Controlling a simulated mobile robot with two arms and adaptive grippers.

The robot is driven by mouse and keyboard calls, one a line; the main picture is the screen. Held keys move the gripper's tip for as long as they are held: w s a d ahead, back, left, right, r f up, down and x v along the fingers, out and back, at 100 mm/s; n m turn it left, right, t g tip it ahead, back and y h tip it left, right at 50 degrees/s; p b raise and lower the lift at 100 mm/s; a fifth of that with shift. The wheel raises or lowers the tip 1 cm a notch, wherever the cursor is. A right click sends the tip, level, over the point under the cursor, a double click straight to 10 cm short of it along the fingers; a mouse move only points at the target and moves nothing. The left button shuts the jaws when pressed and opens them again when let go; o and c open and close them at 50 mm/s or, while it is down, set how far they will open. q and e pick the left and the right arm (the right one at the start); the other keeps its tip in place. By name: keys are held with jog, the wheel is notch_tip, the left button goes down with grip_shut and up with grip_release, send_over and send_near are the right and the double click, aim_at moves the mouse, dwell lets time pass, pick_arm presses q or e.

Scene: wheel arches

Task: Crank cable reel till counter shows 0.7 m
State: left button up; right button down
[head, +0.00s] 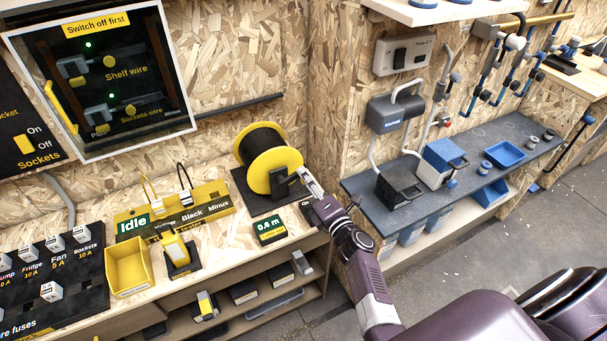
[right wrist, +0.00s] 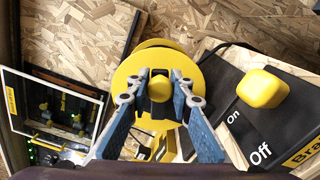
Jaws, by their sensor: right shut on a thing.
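The cable reel (head: 262,150) is a yellow-flanged drum wound with black cable, on a dark base at the back of the bench. Its yellow flange also fills the middle of the right wrist view (right wrist: 133,74). My right gripper (head: 303,178) reaches it from the right, at the crank on its near side. In the right wrist view, its blue-padded fingers are shut on the yellow crank knob (right wrist: 159,88). The green counter (head: 270,229), in front of the reel, seems to read 0.8 m; the digits are small. My left gripper is not in view.
Left of the reel stand a yellow tester board (head: 175,208) showing Idle, a yellow bin (head: 128,265) and a fuse panel (head: 50,285). A glass-fronted cabinet (head: 105,85) hangs behind. A grey shelf (head: 400,190) with a kettle-like appliance and trays lies to the right.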

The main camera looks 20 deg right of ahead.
jog(key=f+m, duration=0.2)
jog(key=m, duration=0.1)
jog(key=shift+d+f+m, duration=0.1)
jog(key=shift+d+m, duration=0.1)
jog(key=shift+m, duration=0.1)
jog(key=shift+a+f+m+p, duration=0.1)
jog(key=shift+f+m+p, duration=0.1)
jog(key=shift+f+m, duration=0.5)
jog(key=shift+a+f+m+p, duration=0.15)
jog(key=shift+f+m, duration=0.1)
jog(key=shift+m, duration=0.75)
jog(key=shift+d, duration=0.1)
jog(key=c, duration=1.7)
grip_release()
jog(key=s, duration=1.2)
jog(key=shift+d, duration=0.2)
